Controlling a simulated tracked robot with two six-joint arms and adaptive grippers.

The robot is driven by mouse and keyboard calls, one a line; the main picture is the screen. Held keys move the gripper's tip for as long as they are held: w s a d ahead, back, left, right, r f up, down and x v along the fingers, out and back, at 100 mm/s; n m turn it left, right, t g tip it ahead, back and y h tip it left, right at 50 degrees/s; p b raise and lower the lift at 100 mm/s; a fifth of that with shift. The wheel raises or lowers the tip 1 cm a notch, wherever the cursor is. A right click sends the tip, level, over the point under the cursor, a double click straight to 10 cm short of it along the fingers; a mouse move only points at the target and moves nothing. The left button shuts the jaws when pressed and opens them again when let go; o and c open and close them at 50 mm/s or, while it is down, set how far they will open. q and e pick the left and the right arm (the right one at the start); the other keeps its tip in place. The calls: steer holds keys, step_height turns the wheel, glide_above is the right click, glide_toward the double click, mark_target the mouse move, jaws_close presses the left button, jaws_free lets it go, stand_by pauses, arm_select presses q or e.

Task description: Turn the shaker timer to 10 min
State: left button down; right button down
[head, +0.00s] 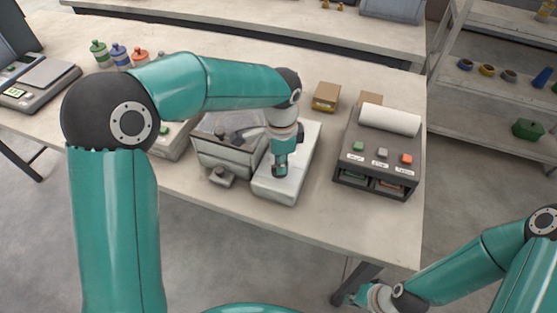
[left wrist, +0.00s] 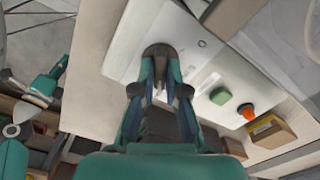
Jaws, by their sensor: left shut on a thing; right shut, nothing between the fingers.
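A white machine (head: 268,190) stands in the middle of the table; its white panel also shows in the left wrist view (left wrist: 203,45). A round dark knob (left wrist: 158,49) sits on that panel. My left gripper (head: 280,172) points down at the machine and is shut on the dark knob; the fingertips (left wrist: 160,88) show in the left wrist view. The dial marks are too small or hidden to read. A green button (left wrist: 220,96) and an orange button (left wrist: 248,113) sit beside the knob. My right gripper (head: 345,298) is shut and empty, low at the right, clear of the table.
A dark sealer unit (head: 375,165) with a white roll and several buttons stands to the right. Small cardboard boxes (head: 326,97) are behind. Bare table lies at the front right.

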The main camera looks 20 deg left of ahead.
arm_select(q)
steer(key=shift+a, duration=0.1)
steer(key=c, duration=1.2)
jaws_free()
steer(key=shift+r, duration=0.15)
step_height(320, 180, up, 12)
steer(key=shift+f, duration=0.2)
